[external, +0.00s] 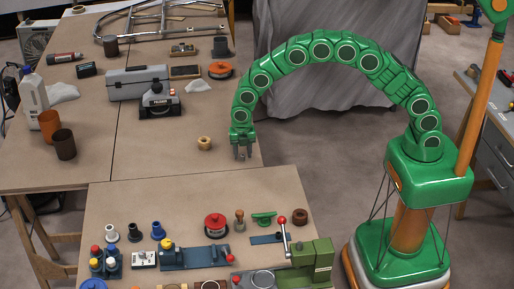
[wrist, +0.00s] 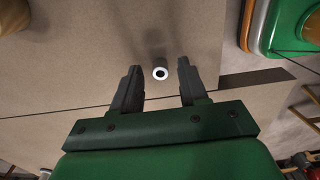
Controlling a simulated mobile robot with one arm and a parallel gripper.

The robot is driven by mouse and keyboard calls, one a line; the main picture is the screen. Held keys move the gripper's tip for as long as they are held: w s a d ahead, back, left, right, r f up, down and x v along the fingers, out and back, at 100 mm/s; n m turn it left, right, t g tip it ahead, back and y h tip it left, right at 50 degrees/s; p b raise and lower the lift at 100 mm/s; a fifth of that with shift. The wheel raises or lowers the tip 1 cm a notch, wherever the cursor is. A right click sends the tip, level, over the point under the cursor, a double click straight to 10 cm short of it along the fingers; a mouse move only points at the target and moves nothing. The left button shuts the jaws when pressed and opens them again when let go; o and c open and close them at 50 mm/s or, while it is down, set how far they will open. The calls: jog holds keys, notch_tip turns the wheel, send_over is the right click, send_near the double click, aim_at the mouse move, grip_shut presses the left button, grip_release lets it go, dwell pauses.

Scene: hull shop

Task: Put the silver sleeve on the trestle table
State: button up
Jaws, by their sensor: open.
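My gripper (external: 242,156) points down over the right front part of the larger brown-topped table (external: 175,165). Its two dark fingers are apart in the wrist view (wrist: 158,75). A small pale silver ring, which looks like the silver sleeve seen end-on (wrist: 160,73), shows between the fingertips with clear space on both sides. I cannot tell its height above the table top. In the external view I cannot make the sleeve out at the gripper. Wooden legs show under the larger table at the left, so it appears to be the trestle table.
A tan ring (external: 204,143) sits just left of my gripper. A grey toolbox (external: 138,82) and a dark boxy tool (external: 160,106) stand farther back. The nearer table carries a green machine (external: 314,258), a red-topped reel (external: 215,226) and several small parts. The larger table's front middle is bare.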

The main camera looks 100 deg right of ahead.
aim_at(243, 155)
notch_tip(243, 155, up, 11)
jog(key=s+a+r+m, duration=0.4)
jog(key=s+a+r, duration=0.2)
jog(key=s+r, duration=0.3)
jog(key=s+a+r+m, duration=0.3)
jog(key=s, duration=0.6)
jog(key=s+a+r+m+g, duration=0.1)
jog(key=s+a+r+m, duration=0.2)
jog(key=s, duration=0.5)
jog(key=s+a+r+m, duration=0.2)
jog(key=s+r, duration=0.1)
jog(key=s, duration=0.6)
jog(key=s+a+f+m, duration=0.1)
jog(key=s+m, duration=0.5)
jog(key=s, duration=0.9)
jog(key=shift+s+a+f+g, duration=0.15)
jog(key=shift+s+a+g, duration=0.1)
jog(key=shift+g, duration=0.15)
